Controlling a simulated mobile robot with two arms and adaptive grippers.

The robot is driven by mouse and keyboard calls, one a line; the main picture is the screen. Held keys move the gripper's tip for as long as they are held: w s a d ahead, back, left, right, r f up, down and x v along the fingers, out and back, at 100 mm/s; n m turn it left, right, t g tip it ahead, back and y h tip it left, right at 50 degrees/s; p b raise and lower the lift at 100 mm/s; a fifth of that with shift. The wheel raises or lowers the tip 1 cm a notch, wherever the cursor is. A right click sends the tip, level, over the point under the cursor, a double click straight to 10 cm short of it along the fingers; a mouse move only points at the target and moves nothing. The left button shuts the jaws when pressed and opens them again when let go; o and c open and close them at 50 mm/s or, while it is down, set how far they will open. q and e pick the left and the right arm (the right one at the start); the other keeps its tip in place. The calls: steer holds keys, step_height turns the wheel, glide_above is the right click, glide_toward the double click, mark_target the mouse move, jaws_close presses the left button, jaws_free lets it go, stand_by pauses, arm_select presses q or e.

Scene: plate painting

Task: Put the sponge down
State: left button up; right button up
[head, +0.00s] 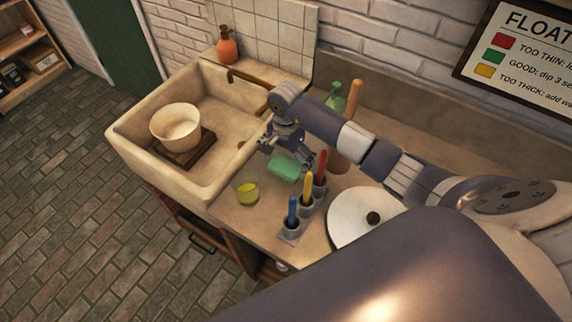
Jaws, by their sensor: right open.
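The green sponge (284,168) lies on the counter beside the right edge of the sink. My right gripper (287,150) is just above and behind it, fingers pointing down, open. The gripper hides part of the sponge's far side; I cannot tell whether a finger touches it. My left gripper does not show in the head view.
The sink (208,92) holds a white bowl (176,126).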

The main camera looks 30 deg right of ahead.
mark_target(286, 166)
steer(key=shift+r+b, duration=0.6)
steer(key=shift+r, duration=2.05)
